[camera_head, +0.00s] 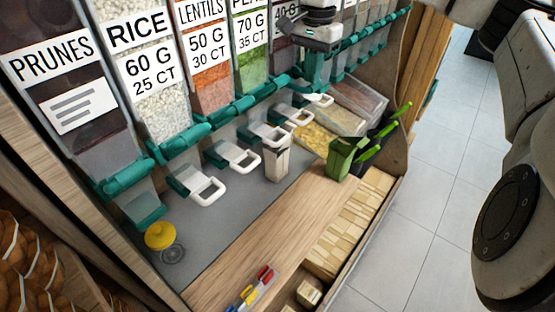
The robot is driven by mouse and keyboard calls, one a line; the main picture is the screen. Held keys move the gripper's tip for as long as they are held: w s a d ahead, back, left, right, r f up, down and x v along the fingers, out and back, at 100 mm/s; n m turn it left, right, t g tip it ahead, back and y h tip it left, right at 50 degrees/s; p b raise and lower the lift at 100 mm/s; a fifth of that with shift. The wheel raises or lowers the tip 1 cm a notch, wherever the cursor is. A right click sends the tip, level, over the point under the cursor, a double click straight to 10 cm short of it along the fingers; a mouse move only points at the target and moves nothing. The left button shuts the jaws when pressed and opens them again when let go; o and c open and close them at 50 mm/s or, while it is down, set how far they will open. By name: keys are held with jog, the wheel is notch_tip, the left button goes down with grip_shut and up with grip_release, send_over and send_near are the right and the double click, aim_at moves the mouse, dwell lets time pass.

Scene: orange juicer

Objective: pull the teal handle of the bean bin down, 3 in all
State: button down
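A row of clear bins with teal dispensers crosses the top: prunes (60,75), rice (148,75), lentils (207,50) and a green one (250,60), its label cut off. A bin labelled "40 G" (285,14) is partly hidden behind my gripper; I cannot read which bin holds beans. My gripper (317,72) hangs at a teal dispenser right of the green bin. Its fingertips merge with the teal parts, so I cannot tell whether they touch a handle or are shut. White loop-ended levers, such as one under the rice (203,190), stick out below.
A clear cup (277,160) stands on the grey counter (230,215) below the levers. A green container (343,158) is to its right, beside open food trays (350,105). A yellow round object (160,235) is at left, markers (265,275) at front. Tiled floor (430,200) is clear.

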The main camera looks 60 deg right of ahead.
notch_tip(320, 180, up, 6)
jog(key=w+p, duration=0.1)
jog(key=p, duration=0.3)
jog(key=shift+d+r, duration=0.15)
dwell(0.3)
dwell(0.4)
